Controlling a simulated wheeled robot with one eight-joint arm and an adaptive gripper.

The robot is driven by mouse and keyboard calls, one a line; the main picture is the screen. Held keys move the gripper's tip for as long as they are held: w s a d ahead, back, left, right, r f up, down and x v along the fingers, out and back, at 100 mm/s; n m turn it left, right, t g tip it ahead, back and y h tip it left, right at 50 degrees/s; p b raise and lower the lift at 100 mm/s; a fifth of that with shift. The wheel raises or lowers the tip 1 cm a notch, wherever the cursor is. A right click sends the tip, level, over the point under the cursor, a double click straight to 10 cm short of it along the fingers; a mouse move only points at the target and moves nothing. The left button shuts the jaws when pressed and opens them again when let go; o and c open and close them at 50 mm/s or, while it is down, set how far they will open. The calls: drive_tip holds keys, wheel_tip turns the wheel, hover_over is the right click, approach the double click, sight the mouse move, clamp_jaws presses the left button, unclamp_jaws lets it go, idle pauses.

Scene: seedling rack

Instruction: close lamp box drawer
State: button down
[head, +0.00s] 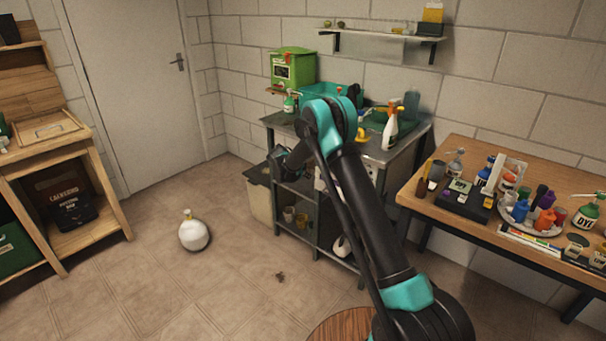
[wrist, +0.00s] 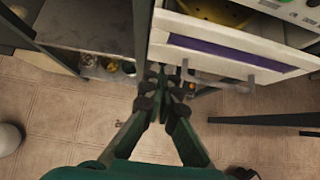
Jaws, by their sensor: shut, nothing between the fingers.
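The drawer (wrist: 240,58) has a white front with a purple strip and a pale bar handle (wrist: 215,82). It is at the upper right of the wrist view and stands open, with a yellow item (wrist: 215,10) showing inside. My gripper (wrist: 163,82) is shut and empty, its fingertips near the drawer's left front corner; I cannot tell whether they touch it. In the head view, my gripper (head: 279,163) is beside the metal bench, and my arm hides most of the drawer.
The metal bench (head: 408,146) has a lower shelf with pots (head: 289,214). A white round bottle (head: 194,234) stands on the floor to the left. A wooden table (head: 425,192) with bottles is at the right. A round wooden top (head: 335,325) is at the front. Floor between is mostly clear.

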sight(319, 168)
drive_tip(key=w+d, duration=0.1)
drive_tip(key=w+d+f, duration=0.1)
drive_tip(key=w, duration=0.1)
drive_tip(key=shift+w+d+f, duration=0.15)
drive_tip(key=shift+w+d, duration=0.15)
drive_tip(key=shift+d, duration=0.1)
drive_tip(key=shift+w+d, duration=0.3)
drive_tip(key=shift+w+d, duration=0.7)
drive_tip(key=shift+w, duration=0.2)
drive_tip(key=shift+w+d, duration=0.65)
drive_tip(key=shift+w, duration=0.25)
drive_tip(key=shift+d, duration=0.1)
